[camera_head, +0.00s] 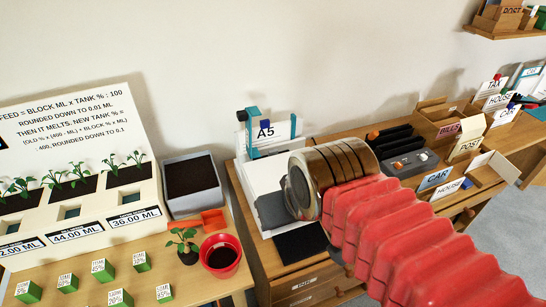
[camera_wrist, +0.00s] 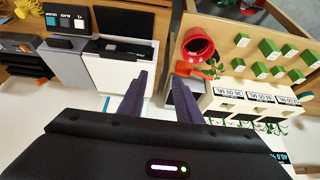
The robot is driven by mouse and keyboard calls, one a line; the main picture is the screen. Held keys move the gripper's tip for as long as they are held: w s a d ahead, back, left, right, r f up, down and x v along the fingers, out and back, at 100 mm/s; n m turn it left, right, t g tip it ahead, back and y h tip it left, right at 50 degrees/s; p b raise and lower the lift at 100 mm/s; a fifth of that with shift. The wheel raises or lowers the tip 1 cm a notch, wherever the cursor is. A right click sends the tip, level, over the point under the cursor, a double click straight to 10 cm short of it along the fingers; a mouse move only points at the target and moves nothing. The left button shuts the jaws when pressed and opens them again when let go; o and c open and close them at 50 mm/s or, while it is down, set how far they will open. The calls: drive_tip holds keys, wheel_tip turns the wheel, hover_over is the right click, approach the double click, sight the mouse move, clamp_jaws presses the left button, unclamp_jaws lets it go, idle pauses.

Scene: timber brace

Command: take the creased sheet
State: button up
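I cannot make out a creased sheet in either view. A white sheet marked A5 (camera_head: 265,132) stands upright between teal guides at the back of a white printer-like machine (camera_head: 255,190) in the head view. My arm covers the machine's right side. The machine also shows in the wrist view (camera_wrist: 110,75), with a dark recess in its top. My gripper (camera_wrist: 160,85) is open in the wrist view, with nothing visible between its two purple fingers. It is hidden in the head view.
A grey bin (camera_head: 193,187), a red pot (camera_head: 221,255) and a small plant (camera_head: 185,245) stand left of the machine. Several green blocks (camera_head: 103,270) lie on the left table. Card holders and trays (camera_head: 465,130) fill the right desk.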

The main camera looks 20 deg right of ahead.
drive_tip(key=shift+o, duration=0.5)
drive_tip(key=o, duration=0.3)
drive_tip(key=shift+w+r, duration=0.2)
drive_tip(key=shift+w, duration=0.15)
drive_tip(key=shift+o, duration=0.4)
drive_tip(key=w+d+r, duration=0.1)
drive_tip(key=w+r, duration=0.1)
drive_tip(key=w, duration=0.7)
drive_tip(key=shift+w+d+r+g, duration=0.25)
drive_tip(key=shift+d+r+g, duration=0.05)
drive_tip(key=shift+d+r, duration=0.05)
drive_tip(key=w+d+f, duration=0.3)
drive_tip(key=w+d, duration=0.1)
drive_tip(key=w, duration=0.5)
drive_tip(key=w+d+f+g, duration=0.1)
drive_tip(key=w+d+f, duration=0.3)
drive_tip(key=w, duration=0.5)
drive_tip(key=w+d+f, duration=0.4)
drive_tip(key=w, duration=0.6)
drive_tip(key=shift+d+f+g, duration=0.25)
drive_tip(key=shift+d+g, duration=0.05)
drive_tip(key=shift+w, duration=0.1)
drive_tip(key=shift+x, duration=4.3)
